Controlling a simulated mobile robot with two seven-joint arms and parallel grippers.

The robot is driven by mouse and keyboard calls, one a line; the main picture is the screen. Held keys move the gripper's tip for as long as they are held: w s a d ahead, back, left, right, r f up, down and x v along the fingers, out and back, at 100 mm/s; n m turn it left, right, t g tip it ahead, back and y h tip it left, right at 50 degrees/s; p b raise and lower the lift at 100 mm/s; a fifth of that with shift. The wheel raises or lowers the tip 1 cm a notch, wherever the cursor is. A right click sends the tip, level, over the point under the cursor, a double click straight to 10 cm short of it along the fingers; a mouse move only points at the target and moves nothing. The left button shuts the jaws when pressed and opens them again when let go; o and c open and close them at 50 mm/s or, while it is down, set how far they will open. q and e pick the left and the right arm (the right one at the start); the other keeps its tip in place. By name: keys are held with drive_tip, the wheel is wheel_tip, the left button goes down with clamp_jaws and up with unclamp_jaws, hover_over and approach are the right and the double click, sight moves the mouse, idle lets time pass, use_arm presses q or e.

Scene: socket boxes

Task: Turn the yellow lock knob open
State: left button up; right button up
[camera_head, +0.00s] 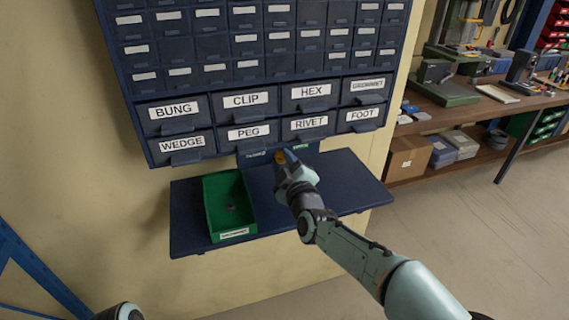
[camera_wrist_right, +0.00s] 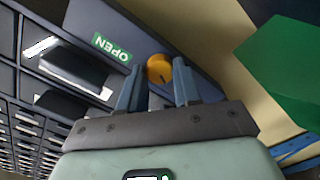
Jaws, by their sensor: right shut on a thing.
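The yellow lock knob (camera_wrist_right: 159,68) is round, with a dark mark on its face, on the dark blue panel beneath the drawer cabinet. In the head view only a bit of the knob (camera_head: 280,157) shows beside my gripper. My right gripper (camera_head: 287,160) reaches it from the front right. In the wrist view its two blue fingers stand one on each side of the knob, shut on it. A green OPEN label (camera_wrist_right: 112,47) sits left of the knob there. My left gripper is out of view; only part of my left arm shows at the bottom left.
The drawer cabinet (camera_head: 220,103) hangs above, its labelled drawers shut. A green bin (camera_head: 208,200) labelled GROMMET stands on the blue shelf (camera_head: 187,225), left of my right arm, with a small dark thing inside. A workbench (camera_head: 478,100) stands at the right.

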drive_tip(key=shift+m+b, duration=0.45)
drive_tip(key=shift+m, duration=0.75)
drive_tip(key=m+b, duration=0.1)
drive_tip(key=m, duration=0.3)
drive_tip(key=m+b, duration=0.1)
drive_tip(key=m, duration=0.3)
drive_tip(key=m+b, duration=0.1)
drive_tip(key=m, duration=0.2)
drive_tip(key=shift+f+m, duration=0.1)
drive_tip(key=shift+m, duration=0.2)
drive_tip(key=m+b, duration=0.1)
drive_tip(key=m, duration=0.2)
drive_tip(key=shift+m, duration=0.4)
drive_tip(key=m+b, duration=0.1)
drive_tip(key=m, duration=0.2)
drive_tip(key=shift+m, duration=0.3)
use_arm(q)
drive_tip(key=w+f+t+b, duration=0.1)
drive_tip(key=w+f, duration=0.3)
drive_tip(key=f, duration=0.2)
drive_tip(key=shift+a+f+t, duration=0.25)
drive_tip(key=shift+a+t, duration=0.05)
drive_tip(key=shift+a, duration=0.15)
use_arm(e)
drive_tip(key=shift+m, duration=2.2)
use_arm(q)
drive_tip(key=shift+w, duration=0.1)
